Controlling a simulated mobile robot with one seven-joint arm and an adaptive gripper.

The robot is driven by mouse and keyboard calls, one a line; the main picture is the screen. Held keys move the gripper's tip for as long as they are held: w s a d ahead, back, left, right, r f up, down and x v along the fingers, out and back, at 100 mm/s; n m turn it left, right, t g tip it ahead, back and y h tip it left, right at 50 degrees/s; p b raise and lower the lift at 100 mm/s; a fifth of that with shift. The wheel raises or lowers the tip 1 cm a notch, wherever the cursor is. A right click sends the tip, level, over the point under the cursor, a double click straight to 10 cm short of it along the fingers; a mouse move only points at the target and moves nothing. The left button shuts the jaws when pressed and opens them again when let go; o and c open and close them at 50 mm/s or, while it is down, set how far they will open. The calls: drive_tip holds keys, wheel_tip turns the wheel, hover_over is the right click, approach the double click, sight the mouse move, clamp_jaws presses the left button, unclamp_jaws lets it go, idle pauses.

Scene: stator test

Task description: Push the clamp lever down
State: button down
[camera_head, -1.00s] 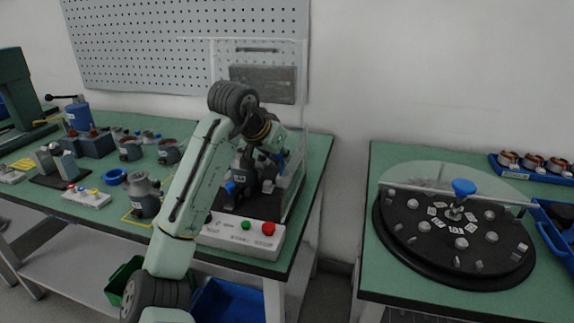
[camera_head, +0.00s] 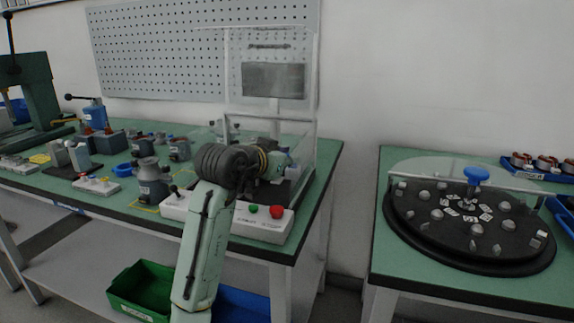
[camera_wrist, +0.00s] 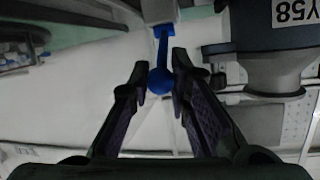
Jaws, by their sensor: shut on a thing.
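The clamp lever (camera_wrist: 162,48) is blue with a round ball knob (camera_wrist: 160,80), seen in the wrist view. My gripper (camera_wrist: 162,74) has its two dark fingertips on either side of the knob and is shut on it. In the head view my arm covers the fixture, and the fingers and lever are hidden behind it. A grey cylindrical part marked Y58 (camera_wrist: 285,35) stands just right of the fingers in the wrist view.
The white control box (camera_head: 262,225) has a green button (camera_head: 253,209) and a red button (camera_head: 277,212), close to my arm. A clear guard frame (camera_head: 314,85) stands behind. Several parts crowd the bench at left. A round turntable (camera_head: 400,235) stands on the right bench.

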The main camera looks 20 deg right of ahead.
drive_tip(key=shift+a+f, duration=0.1)
idle(0.5)
drive_tip(key=c, duration=1.7)
unclamp_jaws()
drive_tip(key=v, duration=1.2)
drive_tip(key=shift+s+f, duration=0.15)
drive_tip(key=shift+f, duration=0.1)
